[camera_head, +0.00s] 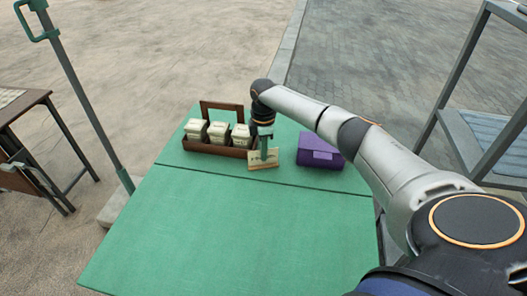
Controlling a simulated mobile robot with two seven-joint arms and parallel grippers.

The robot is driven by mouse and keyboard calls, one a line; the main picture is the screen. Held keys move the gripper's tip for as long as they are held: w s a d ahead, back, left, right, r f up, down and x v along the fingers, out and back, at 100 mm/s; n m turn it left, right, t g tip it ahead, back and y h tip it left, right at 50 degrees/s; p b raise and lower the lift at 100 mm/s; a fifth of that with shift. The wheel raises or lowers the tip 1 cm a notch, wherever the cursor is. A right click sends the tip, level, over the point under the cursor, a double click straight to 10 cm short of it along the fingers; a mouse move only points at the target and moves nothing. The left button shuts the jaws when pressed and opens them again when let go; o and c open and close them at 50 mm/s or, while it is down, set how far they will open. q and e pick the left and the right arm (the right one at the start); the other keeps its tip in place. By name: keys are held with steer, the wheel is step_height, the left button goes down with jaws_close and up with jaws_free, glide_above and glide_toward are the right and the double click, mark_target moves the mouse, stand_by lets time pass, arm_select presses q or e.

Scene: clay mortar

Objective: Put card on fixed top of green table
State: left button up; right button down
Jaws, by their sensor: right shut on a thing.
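The green table (240,225) has a dark seam across it, with a narrower far section (180,155) behind a large bare near section. My right gripper (265,147) points down over the far section and is shut on a small cream card (263,159) with dark marks on it. The card is roughly upright, its lower edge at or just above the green surface, just behind the seam. I cannot tell whether it touches the table. The gripper hides part of the card's upper edge. My left gripper is not in view.
A brown wooden carrier (206,148) with several cream lidded containers stands left of the card. A purple box (319,151) sits to its right. The near section is clear. A grey post stands left, a brown table (22,104) farther left, and a grey rack (462,135) at right.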

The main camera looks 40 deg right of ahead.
steer(key=c, duration=1)
jaws_free()
steer(key=shift+c, duration=0.2)
step_height(320, 180, up, 12)
steer(key=p, duration=0.2)
steer(key=shift+r, duration=0.2)
